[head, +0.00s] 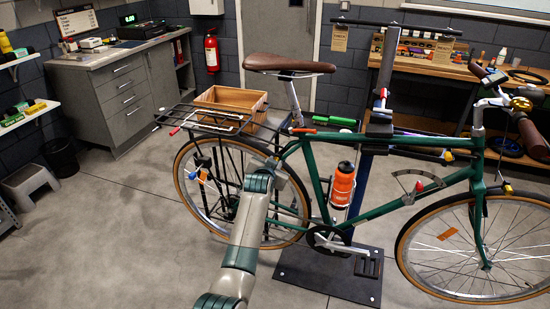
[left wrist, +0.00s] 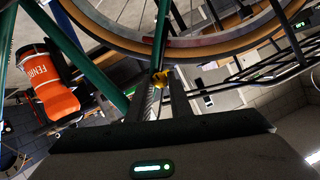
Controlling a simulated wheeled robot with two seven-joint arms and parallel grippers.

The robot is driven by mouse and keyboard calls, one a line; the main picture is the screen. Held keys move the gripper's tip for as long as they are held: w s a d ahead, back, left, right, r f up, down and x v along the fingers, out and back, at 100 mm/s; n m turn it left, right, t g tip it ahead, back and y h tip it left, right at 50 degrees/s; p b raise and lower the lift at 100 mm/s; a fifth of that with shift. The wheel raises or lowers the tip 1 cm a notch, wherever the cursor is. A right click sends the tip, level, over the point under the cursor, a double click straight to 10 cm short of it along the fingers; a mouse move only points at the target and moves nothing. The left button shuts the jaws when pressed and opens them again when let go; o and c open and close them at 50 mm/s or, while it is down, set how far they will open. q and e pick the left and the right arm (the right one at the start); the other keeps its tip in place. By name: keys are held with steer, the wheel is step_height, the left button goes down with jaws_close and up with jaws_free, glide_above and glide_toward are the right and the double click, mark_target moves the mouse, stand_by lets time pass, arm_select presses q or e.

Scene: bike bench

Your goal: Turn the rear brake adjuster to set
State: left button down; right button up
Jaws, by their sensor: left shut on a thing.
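The green bike (head: 400,212) is held upright on a stand in the head view. My left gripper (head: 277,166) reaches the frame near the rear wheel, below the saddle. In the head view the gripper hides this knob. A grey arc-shaped gauge (head: 407,178) with a red marker stands in front of the frame. My right gripper is not in view.
An orange bottle (head: 342,185) sits on the frame close to the right of my left gripper; it also shows in the left wrist view (left wrist: 57,102). The rear rack (head: 210,118) and a wooden crate (head: 229,101) are behind the gripper.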

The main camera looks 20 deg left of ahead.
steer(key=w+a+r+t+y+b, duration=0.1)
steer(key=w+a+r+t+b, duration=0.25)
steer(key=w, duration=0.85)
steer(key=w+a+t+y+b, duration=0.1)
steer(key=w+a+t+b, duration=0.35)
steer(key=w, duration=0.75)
arm_select(q)
steer(key=shift+a+f+n+t+h+b, duration=0.25)
steer(key=shift+n+t+h+b, duration=0.75)
steer(key=shift+n, duration=2.3)
steer(key=shift+a+f+n+t+h+b, duration=0.1)
steer(key=shift+f+n+t+h+b, duration=0.2)
steer(key=shift+n+h+b, duration=1.6)
steer(key=shift+a+f+n+t+h+b, duration=0.2)
steer(key=shift+n+t+h, duration=0.95)
steer(key=shift+n, duration=3.55)
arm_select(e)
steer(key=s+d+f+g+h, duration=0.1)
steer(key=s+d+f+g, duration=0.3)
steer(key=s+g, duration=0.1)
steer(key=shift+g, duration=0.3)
arm_select(q)
steer(key=shift+g+h, duration=0.45)
steer(key=c, duration=1.6)
jaws_free()
steer(key=shift+r, duration=0.1)
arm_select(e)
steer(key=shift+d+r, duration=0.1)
